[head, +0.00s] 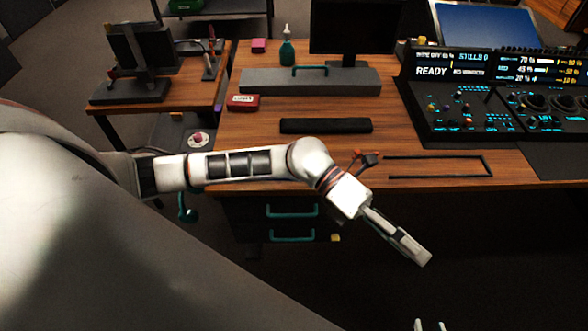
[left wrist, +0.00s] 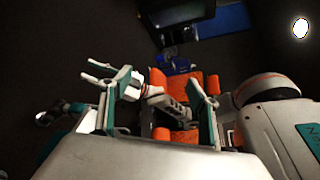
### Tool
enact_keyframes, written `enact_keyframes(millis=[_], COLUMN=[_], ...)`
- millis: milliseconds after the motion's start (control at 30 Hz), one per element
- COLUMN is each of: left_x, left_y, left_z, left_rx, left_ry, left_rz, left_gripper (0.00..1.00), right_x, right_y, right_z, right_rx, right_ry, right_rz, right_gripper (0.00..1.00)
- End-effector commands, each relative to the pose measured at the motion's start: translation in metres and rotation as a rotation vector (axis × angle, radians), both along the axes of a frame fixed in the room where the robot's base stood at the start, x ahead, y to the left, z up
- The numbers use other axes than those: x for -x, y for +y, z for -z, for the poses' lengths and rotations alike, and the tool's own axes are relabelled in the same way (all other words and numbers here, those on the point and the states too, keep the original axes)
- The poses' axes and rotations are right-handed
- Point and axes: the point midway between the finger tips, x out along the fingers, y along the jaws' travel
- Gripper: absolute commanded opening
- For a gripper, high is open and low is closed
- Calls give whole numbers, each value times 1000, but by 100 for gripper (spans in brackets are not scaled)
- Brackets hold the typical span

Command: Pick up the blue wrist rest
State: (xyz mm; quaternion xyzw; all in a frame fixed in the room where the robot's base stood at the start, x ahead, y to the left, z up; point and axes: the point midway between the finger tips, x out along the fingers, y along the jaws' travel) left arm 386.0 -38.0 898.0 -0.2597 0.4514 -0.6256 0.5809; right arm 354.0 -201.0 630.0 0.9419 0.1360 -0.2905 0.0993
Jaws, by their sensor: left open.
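A long dark bar, shaped like a wrist rest (head: 326,126), lies flat on the wooden desk (head: 400,148), in front of the grey monitor stand. It looks nearly black here; I cannot make out blue on it. My left gripper (head: 422,258) is open and empty, beyond the desk's front edge, lower right of the bar and well apart from it. Its two spread fingers show in the left wrist view (left wrist: 160,88), where the bar is not visible. Only the fingertips of my right gripper (head: 430,325) show at the bottom edge; they stand apart with nothing seen between them.
A grey stand (head: 310,80) with a teal handle, a green bottle (head: 287,50) and a red box (head: 243,103) are behind the bar. A control console (head: 490,100) stands right. A thin black frame (head: 440,157) lies near the front edge. Drawers (head: 291,222) are below.

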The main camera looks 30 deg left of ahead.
Motion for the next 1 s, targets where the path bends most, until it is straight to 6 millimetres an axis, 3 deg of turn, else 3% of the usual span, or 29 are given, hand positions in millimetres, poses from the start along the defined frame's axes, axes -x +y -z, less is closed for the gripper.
enact_keyframes(millis=[167,300,500,600,733,1000], left_x=[-22,-61,-113,-127,-135,-134], left_y=[75,162,276,312,335,340], left_z=[51,71,60,50,45,69], left_rx=[-391,-713,-1085,-1197,-1266,-1277], left_ry=[-277,-421,-510,-520,-521,-520], left_rz=[202,298,334,331,325,324], left_gripper=[61,61,61,61,61,61], right_x=[-1,-1,-2,-2,-2,-1], right_y=[-1,-1,-1,-1,-1,-1], right_z=[-2,-3,-4,-4,-4,-2], right_rx=[2,2,3,3,2,2], right_ry=[-2,-2,-3,-3,-4,-2], right_rz=[1,2,1,1,1,1], right_gripper=[30,30,30,30,30,30])
